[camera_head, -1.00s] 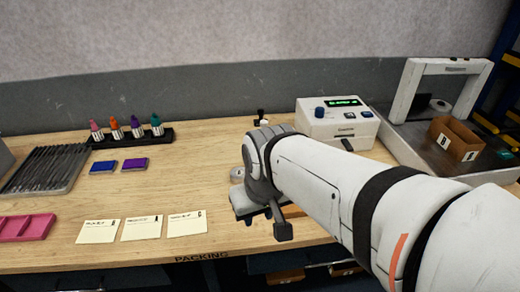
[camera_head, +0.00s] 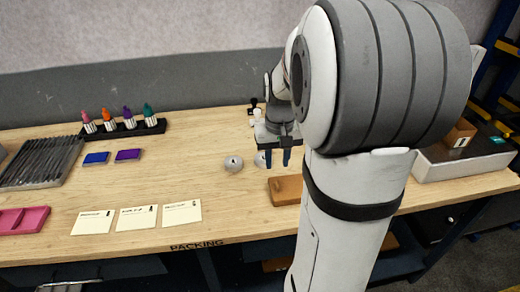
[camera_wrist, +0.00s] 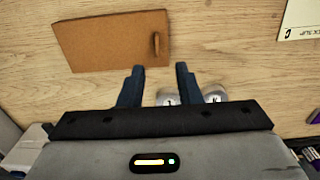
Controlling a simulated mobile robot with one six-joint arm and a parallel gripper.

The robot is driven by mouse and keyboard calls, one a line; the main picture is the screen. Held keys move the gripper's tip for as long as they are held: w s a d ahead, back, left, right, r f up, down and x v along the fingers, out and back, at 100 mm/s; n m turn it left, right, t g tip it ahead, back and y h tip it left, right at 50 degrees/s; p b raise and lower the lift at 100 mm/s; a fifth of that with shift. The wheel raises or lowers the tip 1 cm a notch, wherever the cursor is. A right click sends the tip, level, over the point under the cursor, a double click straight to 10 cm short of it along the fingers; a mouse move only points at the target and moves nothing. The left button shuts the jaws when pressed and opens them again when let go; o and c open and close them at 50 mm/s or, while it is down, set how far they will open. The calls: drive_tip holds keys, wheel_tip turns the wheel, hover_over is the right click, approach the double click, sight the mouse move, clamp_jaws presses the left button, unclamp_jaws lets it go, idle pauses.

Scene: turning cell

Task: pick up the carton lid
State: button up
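The carton lid is a flat brown board (camera_head: 284,190) lying on the bench, partly hidden behind my arm in the head view. In the wrist view the lid (camera_wrist: 105,42) shows whole at the upper left, with a small raised tab (camera_wrist: 156,44) near its right end. My gripper (camera_head: 278,160) is above the bench, close to the lid on its far side. In the wrist view my gripper (camera_wrist: 159,72) has its two dark fingers apart with nothing between their tips. The tab lies ahead of the gap, apart from the fingers.
Two small round grey-white pieces (camera_head: 233,163) (camera_wrist: 214,95) sit on the bench by the gripper. An open brown carton (camera_head: 459,135) stands in a grey tray at right, partly hidden by my arm. Paper slips (camera_head: 137,218) and ink pads (camera_head: 128,155) lie left. Bench between is clear.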

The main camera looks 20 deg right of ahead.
sight(276, 182)
drive_tip(key=shift+w+d+f, duration=0.25)
drive_tip(key=shift+d+f, duration=0.1)
drive_tip(key=shift+d, duration=0.05)
drive_tip(key=f, duration=0.7)
drive_tip(key=shift+s+a+f+p, duration=0.15)
drive_tip(key=shift+a+f+p, duration=0.05)
drive_tip(key=shift+f+p, duration=0.15)
drive_tip(key=shift+c, duration=0.3)
drive_tip(key=shift+r, duration=0.1)
clamp_jaws()
